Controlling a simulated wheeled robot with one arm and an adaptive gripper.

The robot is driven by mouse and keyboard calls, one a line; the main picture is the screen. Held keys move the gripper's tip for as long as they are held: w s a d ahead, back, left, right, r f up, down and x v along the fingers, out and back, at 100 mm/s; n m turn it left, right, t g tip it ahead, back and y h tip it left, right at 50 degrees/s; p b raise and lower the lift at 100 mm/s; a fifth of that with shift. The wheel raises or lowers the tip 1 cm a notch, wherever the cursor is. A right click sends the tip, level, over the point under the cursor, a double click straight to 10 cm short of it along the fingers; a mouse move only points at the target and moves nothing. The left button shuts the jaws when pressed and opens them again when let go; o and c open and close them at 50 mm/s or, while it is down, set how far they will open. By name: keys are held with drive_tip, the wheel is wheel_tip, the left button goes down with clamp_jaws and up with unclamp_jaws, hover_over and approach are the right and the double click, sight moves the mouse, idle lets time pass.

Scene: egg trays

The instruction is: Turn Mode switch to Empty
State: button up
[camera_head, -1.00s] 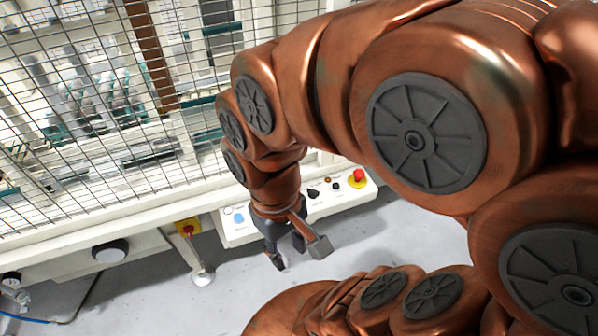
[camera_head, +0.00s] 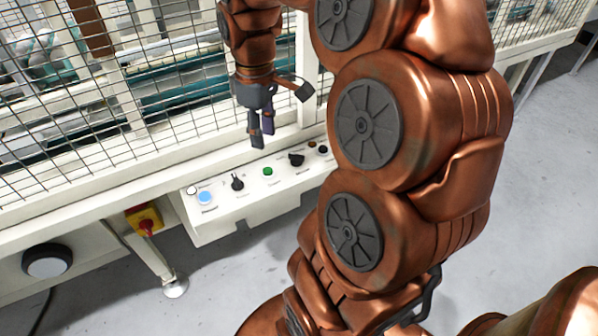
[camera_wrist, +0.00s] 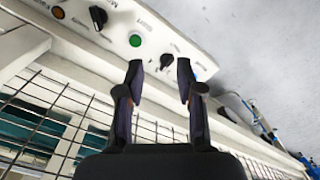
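The control panel (camera_head: 275,192) is a white box on the fence with a row of controls. A black rotary switch (camera_head: 237,182) sits between the blue and green buttons; it also shows in the wrist view (camera_wrist: 167,61). Another black rotary switch (camera_head: 296,159) is right of the green button and shows at the wrist view's upper left (camera_wrist: 98,18). The labels are too small to tell surely which is Mode. My gripper (camera_head: 262,133) points down above the panel, apart from it. In the wrist view its fingers (camera_wrist: 159,70) are open and empty, with the first switch seen between their tips.
A green button (camera_head: 268,171) and a blue button (camera_head: 205,198) flank the first switch. A wire mesh fence (camera_head: 175,75) rises close behind the gripper. A red-and-yellow switch (camera_head: 145,220) is mounted left of the panel. Grey floor in front is clear.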

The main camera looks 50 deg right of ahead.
drive_tip(key=b, duration=0.7)
hover_over(300, 156)
wheel_tip(300, 156, down, 8)
drive_tip(key=r, duration=0.1)
drive_tip(key=shift+w+f, duration=0.15)
drive_tip(key=shift+f, duration=0.25)
drive_tip(key=shift+f+b, duration=0.65)
drive_tip(key=shift+f, duration=3.1)
clamp_jaws()
